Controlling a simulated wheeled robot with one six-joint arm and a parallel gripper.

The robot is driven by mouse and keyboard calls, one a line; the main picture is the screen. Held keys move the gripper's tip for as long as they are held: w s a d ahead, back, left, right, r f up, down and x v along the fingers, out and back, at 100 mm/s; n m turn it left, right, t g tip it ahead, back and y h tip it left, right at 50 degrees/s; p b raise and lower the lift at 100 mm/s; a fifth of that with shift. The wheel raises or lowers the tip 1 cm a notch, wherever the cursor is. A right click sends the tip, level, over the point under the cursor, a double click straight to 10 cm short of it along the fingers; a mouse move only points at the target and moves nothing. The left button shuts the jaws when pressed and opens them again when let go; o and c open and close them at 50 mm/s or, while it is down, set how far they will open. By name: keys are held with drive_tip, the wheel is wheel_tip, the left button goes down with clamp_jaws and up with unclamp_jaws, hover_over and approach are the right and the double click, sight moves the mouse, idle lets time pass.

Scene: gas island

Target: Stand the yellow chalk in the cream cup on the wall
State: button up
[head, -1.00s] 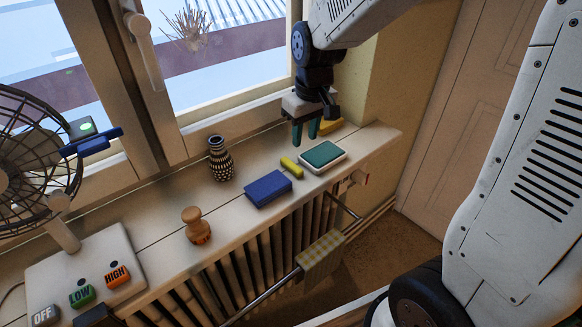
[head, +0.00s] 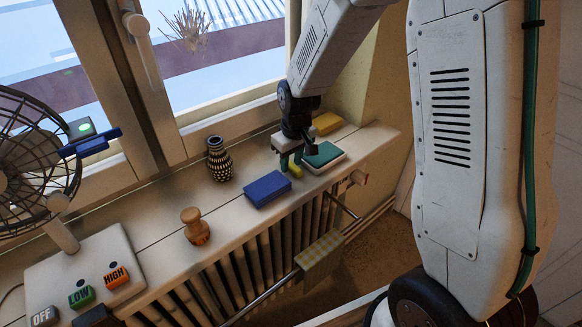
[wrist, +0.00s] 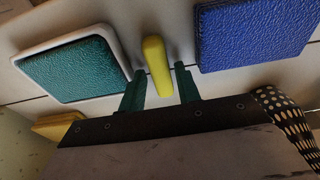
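The yellow chalk (head: 296,172) lies on the window sill between the blue block and the green-topped pad. It also shows in the wrist view (wrist: 157,66). My gripper (head: 291,164) is low over the sill at the chalk. In the wrist view my gripper (wrist: 160,82) is open, with a green finger on each side of the chalk's near end and a gap on both sides. I cannot tell how far above the sill the fingertips are. I see no cream cup in either view.
The green-topped pad (head: 323,156) and blue block (head: 267,189) flank the chalk closely. A yellow block (head: 327,123) lies behind. A patterned vase (head: 219,160), wooden stamp (head: 195,227) and fan (head: 35,160) stand left. A radiator (head: 250,262) is below the sill.

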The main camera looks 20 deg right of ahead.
drive_tip(key=shift+f, duration=0.25)
idle(0.5)
clamp_jaws()
